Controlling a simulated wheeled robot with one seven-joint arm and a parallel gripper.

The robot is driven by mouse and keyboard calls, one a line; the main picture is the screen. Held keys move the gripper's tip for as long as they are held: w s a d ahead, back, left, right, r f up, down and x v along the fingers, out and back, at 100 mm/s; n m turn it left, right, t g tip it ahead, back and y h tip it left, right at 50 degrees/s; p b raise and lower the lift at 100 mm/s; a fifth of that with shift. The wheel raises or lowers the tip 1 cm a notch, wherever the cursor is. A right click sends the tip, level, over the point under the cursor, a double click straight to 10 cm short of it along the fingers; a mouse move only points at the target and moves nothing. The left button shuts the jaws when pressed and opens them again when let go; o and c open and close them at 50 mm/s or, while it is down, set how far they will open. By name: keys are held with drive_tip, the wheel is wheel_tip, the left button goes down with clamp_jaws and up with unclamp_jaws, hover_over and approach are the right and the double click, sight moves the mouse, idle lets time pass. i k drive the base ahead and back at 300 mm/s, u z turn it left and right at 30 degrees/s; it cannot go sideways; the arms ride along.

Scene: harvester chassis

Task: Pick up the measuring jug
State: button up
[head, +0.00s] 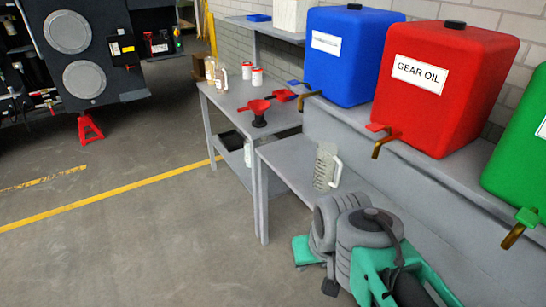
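A clear measuring jug (325,165) with dark markings and a pale handle on its right side stands upright on the lower grey bench, in front of the blue tank. It looks empty. I cannot make out my gripper's fingers there. Nothing visible is touching the jug.
Blue (350,50), red (450,80) and green (520,160) tanks with taps stand on a ledge behind. Floor at left is open, with a red stand (88,130) under machinery.

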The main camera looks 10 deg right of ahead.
sight(326, 155)
drive_tip(key=u, duration=0.65)
drive_tip(key=i, duration=1.15)
drive_tip(key=u, duration=0.4)
